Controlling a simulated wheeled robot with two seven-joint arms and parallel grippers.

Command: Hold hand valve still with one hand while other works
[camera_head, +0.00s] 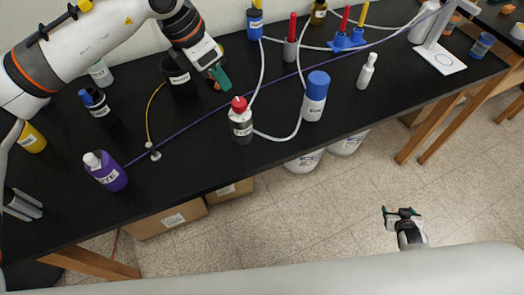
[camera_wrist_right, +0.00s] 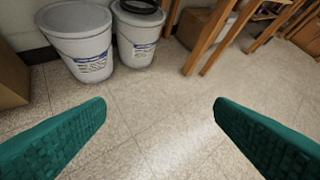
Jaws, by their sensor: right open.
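I cannot pick out a hand valve with certainty. My left gripper (camera_head: 220,78) is above the bench behind the red-capped bottle (camera_head: 241,125), near a black pot (camera_head: 178,78). Its teal fingers overlap in the picture, and a small orange spot shows beside them; I cannot tell whether they hold anything. My right gripper (camera_head: 403,212) is off the bench's front edge, over the floor. Its wrist view shows two teal fingers (camera_wrist_right: 160,112) wide apart with nothing between them.
A purple bottle (camera_head: 106,172) and a blue-capped bottle (camera_head: 314,96) stand on the black bench (camera_head: 195,150). White tubes loop between several bottles at the back. Cardboard boxes (camera_head: 168,217) and white buckets (camera_wrist_right: 77,38) sit below. The floor around my right gripper is clear.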

